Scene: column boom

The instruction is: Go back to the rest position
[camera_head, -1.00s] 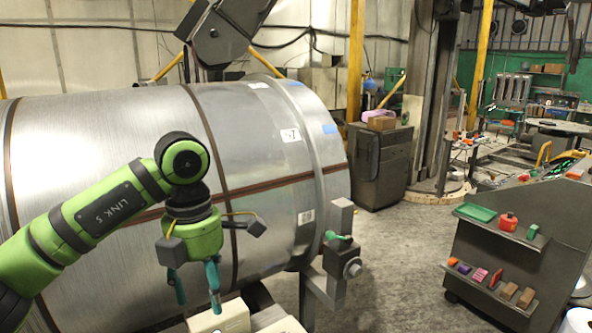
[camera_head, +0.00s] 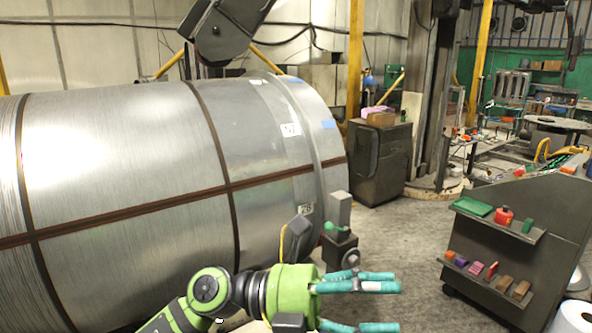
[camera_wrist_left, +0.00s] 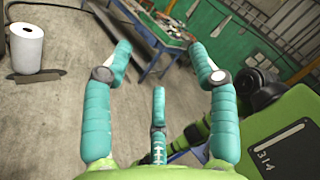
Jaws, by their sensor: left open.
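My left gripper (camera_head: 362,302) is at the bottom middle of the head view, in front of the large metal drum (camera_head: 130,170). It is green with teal fingers that point right. The fingers are spread, with nothing between them. In the left wrist view the open fingers (camera_wrist_left: 160,85) reach out over the grey floor. My right gripper does not show in the head view.
A dark cart (camera_head: 520,240) with shelves of small coloured objects stands at the right. A white roll (camera_head: 577,318) is at the lower right corner. A grey cabinet (camera_head: 380,165) stands behind the drum's end. Open floor (camera_head: 410,235) lies between drum and cart.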

